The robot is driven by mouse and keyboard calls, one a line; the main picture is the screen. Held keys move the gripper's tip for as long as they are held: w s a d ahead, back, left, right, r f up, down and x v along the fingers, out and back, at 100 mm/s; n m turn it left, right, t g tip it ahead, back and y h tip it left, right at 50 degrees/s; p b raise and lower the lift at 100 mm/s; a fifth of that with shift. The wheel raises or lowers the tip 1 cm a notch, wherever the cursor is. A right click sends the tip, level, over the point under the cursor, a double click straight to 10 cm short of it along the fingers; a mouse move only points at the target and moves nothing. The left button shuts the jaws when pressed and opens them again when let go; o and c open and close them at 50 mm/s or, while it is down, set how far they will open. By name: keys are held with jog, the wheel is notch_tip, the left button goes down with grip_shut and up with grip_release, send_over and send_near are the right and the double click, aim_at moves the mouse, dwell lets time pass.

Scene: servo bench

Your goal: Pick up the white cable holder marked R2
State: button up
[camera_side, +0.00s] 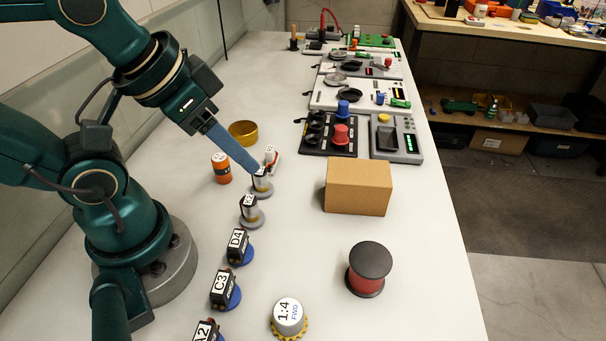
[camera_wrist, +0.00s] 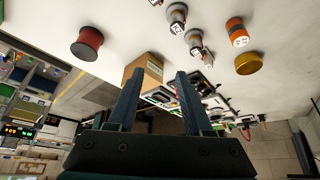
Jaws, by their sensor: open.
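A small white piece with red at its edge (camera_side: 271,156) stands on the bench just behind my fingertips in the side view. It looks like the white cable holder, but I cannot read its mark. It seems to show in the wrist view (camera_wrist: 208,60), right of the fingers. My gripper (camera_side: 256,172) points down and right in the side view, its tip overlapping the top of a silver labelled piece on a grey base (camera_side: 263,187); I cannot tell whether they touch. In the wrist view my gripper (camera_wrist: 158,74) has its fingers apart, with nothing held between them.
Another silver labelled piece (camera_side: 250,215) stands nearer. An orange cylinder (camera_side: 221,170) and yellow ring (camera_side: 243,131) are left and behind. A cardboard box (camera_side: 357,188) and red spool (camera_side: 367,270) stand right. Black labelled blocks line the front; D4 (camera_side: 238,246) is one.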

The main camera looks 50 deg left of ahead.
jog(key=shift+o, duration=0.4)
jog(key=m+g+y, duration=0.1)
jog(key=m+y, duration=1)
jog(key=m, duration=1.1)
send_over(271, 155)
jog(key=s+d, duration=0.1)
jog(key=s, duration=0.2)
notch_tip(271, 155, down, 7)
jog(key=d+f+m, duration=0.1)
jog(key=d+f+m+t, duration=0.1)
jog(key=f+m, duration=0.1)
jog(key=w+f+m, duration=0.1)
jog(key=f, duration=0.1)
jog(key=shift+d+m+t, duration=0.3)
jog(key=shift+d+m, duration=0.1)
jog(key=shift+f, duration=0.15)
jog(key=shift+x, duration=2.4)
